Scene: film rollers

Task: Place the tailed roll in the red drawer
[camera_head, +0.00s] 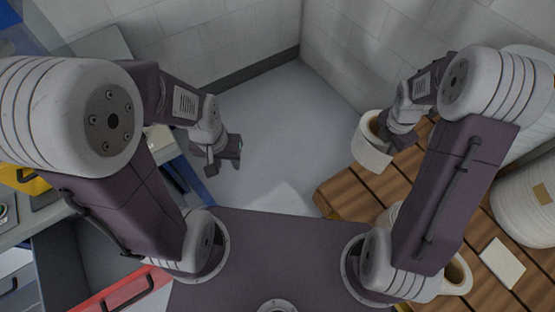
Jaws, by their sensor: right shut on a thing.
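A white roll with a brown core (372,152) is at the left edge of the wooden slatted table, in the upper right. My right gripper (383,128) is shut on this roll at its rim; the fingertips are partly hidden inside it. I cannot tell whether it has a tail, or whether it rests on the table or is lifted. The red drawer (122,291) is at the lower left, pulled out, with a dark handle; my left arm covers part of it. My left gripper (226,163) hangs over the floor, away from both, its jaws seemingly apart and empty.
The wooden table (344,193) also holds another roll (457,274), a large white spool (527,203) and a white card (502,262). The floor between is clear.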

